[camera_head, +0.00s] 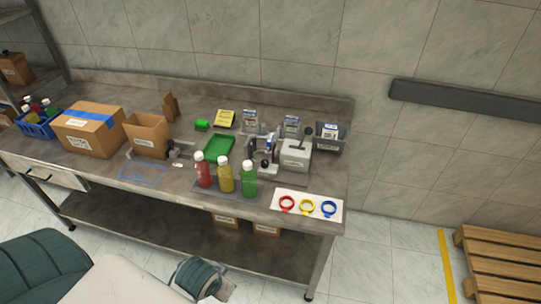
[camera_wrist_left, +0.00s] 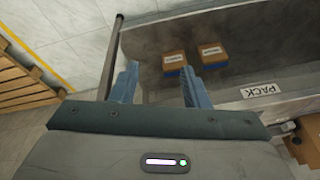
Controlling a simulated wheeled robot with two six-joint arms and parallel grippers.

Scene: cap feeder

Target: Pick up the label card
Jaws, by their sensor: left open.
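No single item is clearly the label card. A small white piece (camera_head: 178,164) lies on the bench near a dark clamp-like device, too small to read. Two upright stands with printed faces (camera_head: 250,120) (camera_head: 291,125) are at the back; I cannot tell whether these are cards. My left gripper (camera_wrist_left: 160,70) shows in the left wrist view, its two blue fingers apart with nothing between them. It is away from the benchtop items, facing the lower shelf. In the head view its fingers are not visible. My right gripper is not in view.
The bench (camera_head: 95,92) holds a closed carton (camera_head: 88,138), an open box (camera_head: 148,140), a green tray (camera_head: 219,145), red, yellow and green bottles (camera_head: 226,178), and a white mat (camera_head: 276,198) with three rings. A "PACK" sign (camera_wrist_left: 261,90) and two boxes show in the wrist view.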

